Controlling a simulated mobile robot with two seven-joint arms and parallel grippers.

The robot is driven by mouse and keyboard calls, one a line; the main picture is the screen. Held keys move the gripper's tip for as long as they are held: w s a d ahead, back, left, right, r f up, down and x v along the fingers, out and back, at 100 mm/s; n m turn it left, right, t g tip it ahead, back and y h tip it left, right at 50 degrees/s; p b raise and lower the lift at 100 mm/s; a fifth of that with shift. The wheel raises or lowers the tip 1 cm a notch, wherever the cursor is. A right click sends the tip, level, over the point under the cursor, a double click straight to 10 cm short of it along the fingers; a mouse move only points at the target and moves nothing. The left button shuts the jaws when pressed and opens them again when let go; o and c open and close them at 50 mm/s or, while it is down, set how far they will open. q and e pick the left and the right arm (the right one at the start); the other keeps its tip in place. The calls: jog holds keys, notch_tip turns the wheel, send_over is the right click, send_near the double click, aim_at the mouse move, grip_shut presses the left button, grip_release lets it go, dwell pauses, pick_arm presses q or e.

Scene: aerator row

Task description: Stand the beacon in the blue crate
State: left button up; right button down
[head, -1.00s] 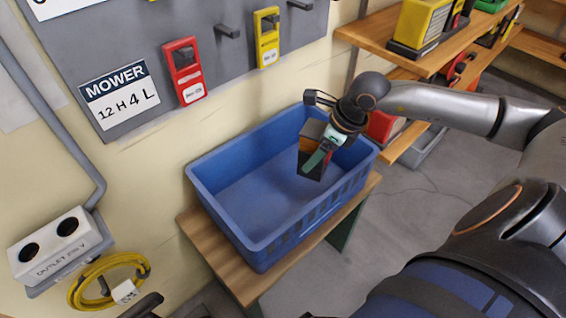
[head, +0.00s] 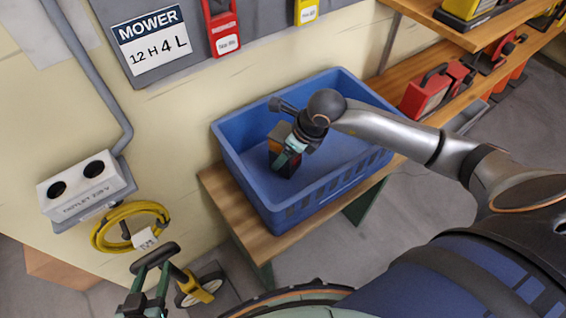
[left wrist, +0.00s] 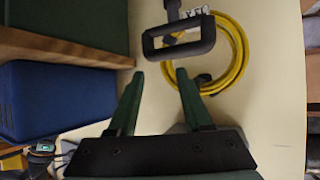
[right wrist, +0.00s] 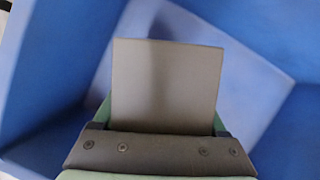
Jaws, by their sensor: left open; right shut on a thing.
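The beacon (head: 283,157), a boxy dark thing with orange on its side, is inside the outline of the blue crate (head: 262,207). My right gripper (head: 291,151) is shut on it from above. In the right wrist view the beacon (right wrist: 167,85) shows as a flat grey face between the fingers, with blue crate walls around it. I cannot tell whether it touches the crate floor. My left gripper (head: 151,275) is open at the lower left, outside the crate. A black loop handle (left wrist: 180,38) is just beyond its fingertips in the left wrist view.
The crate stands on a wooden bench (head: 225,205) against the wall. A coiled yellow cable (head: 128,226) and an outlet box (head: 86,187) are left of it. A yellow wheeled thing (head: 200,288) is below. Wooden shelves with a red case (head: 425,92) are at the right.

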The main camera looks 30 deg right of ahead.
jog(key=shift+w+a+f, duration=0.15)
jog(key=shift+a+f, duration=0.15)
notch_tip(320, 180, down, 3)
jog(key=shift+a+r+b, duration=0.1)
jog(key=shift+a+b, duration=0.05)
jog(key=shift+b, duration=0.25)
pick_arm(q)
jog(key=shift+w+r+m+t+h, duration=0.1)
jog(key=shift+w+r+t, duration=0.35)
jog(key=shift+r, duration=0.35)
jog(key=shift+w+r+m+t+h, duration=0.1)
jog(key=shift+w+r+t, duration=0.3)
jog(key=shift+r, duration=0.45)
jog(key=shift+w+r+m+t+h, duration=0.1)
jog(key=shift+w+r+t, duration=0.35)
jog(key=shift+r, duration=0.35)
pick_arm(e)
jog(key=shift+f, duration=0.25)
pick_arm(q)
jog(key=shift+w+r, duration=0.15)
jog(key=shift+r, duration=0.05)
pick_arm(e)
jog(key=shift+f, duration=0.1)
grip_release()
pick_arm(q)
jog(key=shift+r, duration=0.1)
